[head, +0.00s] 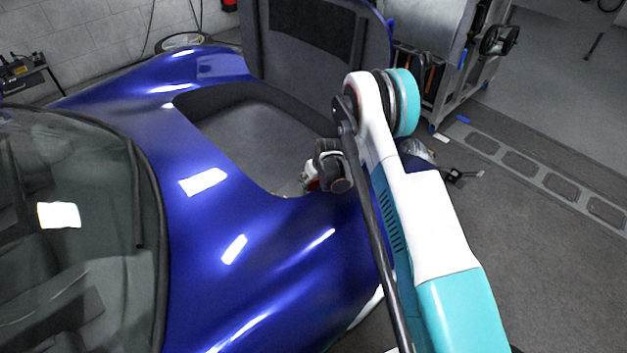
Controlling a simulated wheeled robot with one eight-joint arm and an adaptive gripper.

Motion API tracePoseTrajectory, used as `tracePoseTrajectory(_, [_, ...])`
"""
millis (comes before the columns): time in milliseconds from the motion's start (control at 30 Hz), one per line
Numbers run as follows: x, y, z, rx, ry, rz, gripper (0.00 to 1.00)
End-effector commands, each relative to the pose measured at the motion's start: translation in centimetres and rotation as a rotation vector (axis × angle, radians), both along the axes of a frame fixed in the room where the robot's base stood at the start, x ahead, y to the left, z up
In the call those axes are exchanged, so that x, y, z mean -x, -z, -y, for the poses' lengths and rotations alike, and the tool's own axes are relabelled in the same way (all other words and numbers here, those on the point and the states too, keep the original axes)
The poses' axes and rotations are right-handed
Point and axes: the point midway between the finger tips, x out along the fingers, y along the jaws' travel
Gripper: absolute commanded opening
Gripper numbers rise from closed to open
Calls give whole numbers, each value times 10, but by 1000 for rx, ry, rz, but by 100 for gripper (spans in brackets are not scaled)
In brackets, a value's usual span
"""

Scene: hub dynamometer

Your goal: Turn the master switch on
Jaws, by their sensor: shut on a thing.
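My gripper (312,182) is at the right edge of the blue car's open front compartment, low and partly behind my arm.
The blue car body (270,240) surrounds the compartment, and its dark lid (315,45) stands raised behind. A grey machine cabinet (435,50) stands at the back right. A small table (30,80) is at the far left. The floor at right is mostly clear.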

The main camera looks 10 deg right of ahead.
Motion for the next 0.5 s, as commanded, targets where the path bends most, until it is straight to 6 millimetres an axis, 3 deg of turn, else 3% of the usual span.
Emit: tracePoseTrajectory(500, [0, 0, -4, 2, 487, 0, 29])
